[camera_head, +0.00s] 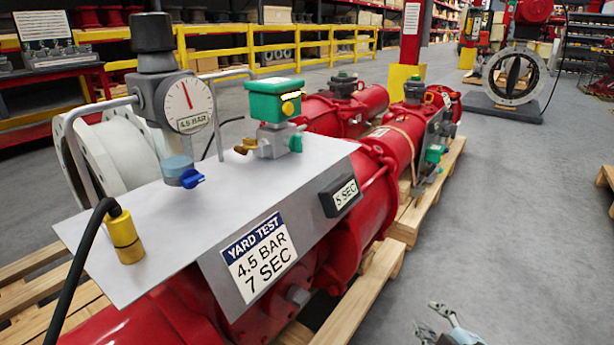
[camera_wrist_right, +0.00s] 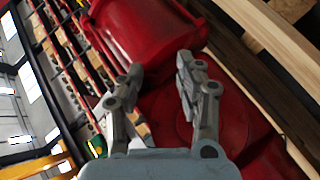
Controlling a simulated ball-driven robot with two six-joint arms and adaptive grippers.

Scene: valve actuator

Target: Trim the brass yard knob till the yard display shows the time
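The yard display (camera_head: 343,195) is a dark box on the sloped grey panel and reads 5 SEC. The yard test sign (camera_head: 259,257) beside it reads 4.5 BAR and 7 SEC. A small brass knob (camera_head: 246,146) sticks out at the left of the valve block under a green box (camera_head: 276,101). A round gauge (camera_head: 188,104) has a 4.5 BAR label. My right gripper (camera_head: 432,319) is low at the bottom right, well apart from the panel and knob. In the right wrist view its fingers (camera_wrist_right: 159,72) are spread and empty. My left gripper is out of view.
The red actuator (camera_head: 345,235) lies on a wooden pallet (camera_head: 365,300). A blue lever (camera_head: 191,179) and a yellow plug (camera_head: 124,236) with a black cable stand on the panel. The grey floor (camera_head: 520,220) at the right is clear.

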